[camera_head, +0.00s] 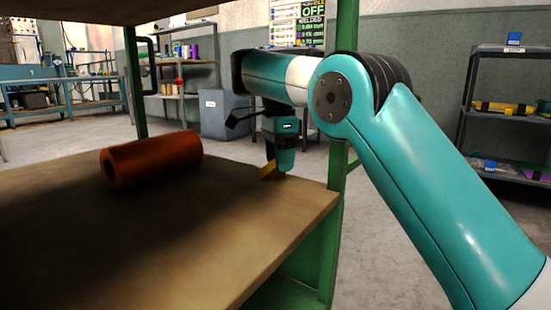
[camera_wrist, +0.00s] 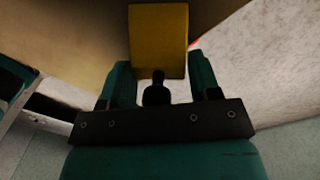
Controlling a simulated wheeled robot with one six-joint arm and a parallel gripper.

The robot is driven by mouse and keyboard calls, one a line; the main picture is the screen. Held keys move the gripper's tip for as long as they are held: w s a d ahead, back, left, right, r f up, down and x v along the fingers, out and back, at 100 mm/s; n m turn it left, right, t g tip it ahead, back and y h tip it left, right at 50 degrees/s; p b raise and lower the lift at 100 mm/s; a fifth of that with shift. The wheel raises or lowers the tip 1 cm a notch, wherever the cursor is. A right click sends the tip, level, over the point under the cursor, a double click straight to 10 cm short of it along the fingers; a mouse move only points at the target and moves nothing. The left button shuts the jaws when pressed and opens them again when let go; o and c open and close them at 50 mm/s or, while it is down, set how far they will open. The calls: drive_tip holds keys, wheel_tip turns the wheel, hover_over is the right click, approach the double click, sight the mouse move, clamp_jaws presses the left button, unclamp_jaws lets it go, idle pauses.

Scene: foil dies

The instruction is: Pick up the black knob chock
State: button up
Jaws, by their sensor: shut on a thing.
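The black knob chock is a yellow wedge (camera_head: 268,172) near the right back edge of the wooden tabletop in the head view. In the wrist view its yellow face (camera_wrist: 158,38) shows large at the top, with the black knob (camera_wrist: 157,92) between my fingers. My gripper (camera_head: 281,170) points down at the chock and hides part of it in the head view. In the wrist view my gripper (camera_wrist: 160,80) is shut on the knob. I cannot tell whether the chock's underside touches the tabletop.
An orange-brown roll (camera_head: 152,158) lies on the tabletop (camera_head: 215,240), left of my gripper. A green post (camera_head: 341,130) of the bench stands right of it. A shelf board (camera_head: 120,10) hangs above. The front of the tabletop is bare. A grey bin (camera_head: 225,114) stands on the floor behind.

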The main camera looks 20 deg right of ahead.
drive_tip(key=o, duration=1)
drive_tip(key=shift+o, duration=0.2)
drive_tip(key=r+p, duration=0.7)
drive_tip(key=shift+w+r, duration=0.2)
drive_tip(key=shift+r, duration=0.1)
